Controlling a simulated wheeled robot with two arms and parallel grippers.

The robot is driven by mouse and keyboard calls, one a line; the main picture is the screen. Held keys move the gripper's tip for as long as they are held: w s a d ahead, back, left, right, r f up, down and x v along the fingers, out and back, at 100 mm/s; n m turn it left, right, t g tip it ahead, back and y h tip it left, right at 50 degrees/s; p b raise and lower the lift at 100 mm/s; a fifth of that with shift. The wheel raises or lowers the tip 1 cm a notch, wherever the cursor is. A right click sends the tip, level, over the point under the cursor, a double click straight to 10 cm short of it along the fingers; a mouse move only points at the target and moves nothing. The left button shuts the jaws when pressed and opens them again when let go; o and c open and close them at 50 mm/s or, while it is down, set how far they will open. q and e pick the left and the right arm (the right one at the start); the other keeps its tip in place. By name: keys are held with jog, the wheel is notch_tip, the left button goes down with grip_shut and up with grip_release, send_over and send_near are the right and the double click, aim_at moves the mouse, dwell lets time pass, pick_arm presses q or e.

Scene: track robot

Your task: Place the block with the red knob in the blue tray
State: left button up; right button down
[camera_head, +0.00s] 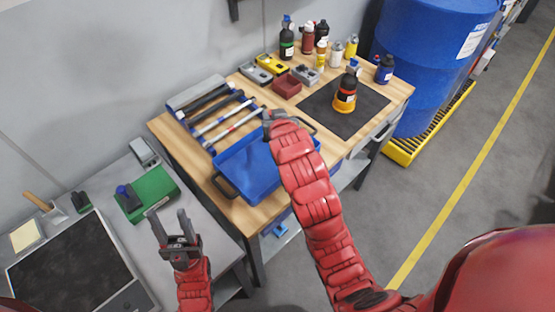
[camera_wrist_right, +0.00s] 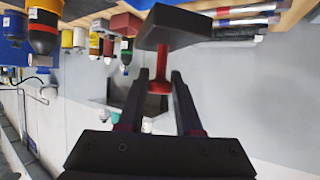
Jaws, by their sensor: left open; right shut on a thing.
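The block with the red knob (camera_wrist_right: 172,28) is dark grey. In the right wrist view its red knob sits between the fingers of my right gripper (camera_wrist_right: 159,90), which is shut on it. In the head view my right arm reaches across the blue tray (camera_head: 240,165) on the wooden bench, and its hand is near the tray's far edge; the block is hard to make out there. The tray's visible floor looks empty, and its right part is hidden by my arm. My left gripper (camera_head: 170,224) is open and empty above the grey table, near a green block with a blue knob (camera_head: 155,188).
Several rods lie on a rack (camera_head: 205,110) left of the tray. A dark mat (camera_head: 370,105) with a black-and-orange bottle (camera_head: 345,95) lies to the right. Bottles and small boxes line the bench's back. A blue barrel (camera_head: 420,60) stands beyond; open floor lies right.

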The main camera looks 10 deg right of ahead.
jog(key=s+a+f+b, duration=0.1)
jog(key=s+a+f, duration=0.25)
jog(key=a, duration=0.35)
jog(key=p, duration=0.3)
send_over(252, 172)
jog(key=shift+n+y, duration=0.3)
jog(key=shift+y, duration=0.1)
notch_tip(252, 172, down, 9)
jog(key=shift+r, duration=0.1)
jog(key=shift+f, duration=0.2)
jog(key=shift+f, duration=0.1)
jog(key=shift+f, duration=0.15)
jog(key=c, duration=0.6)
grip_release()
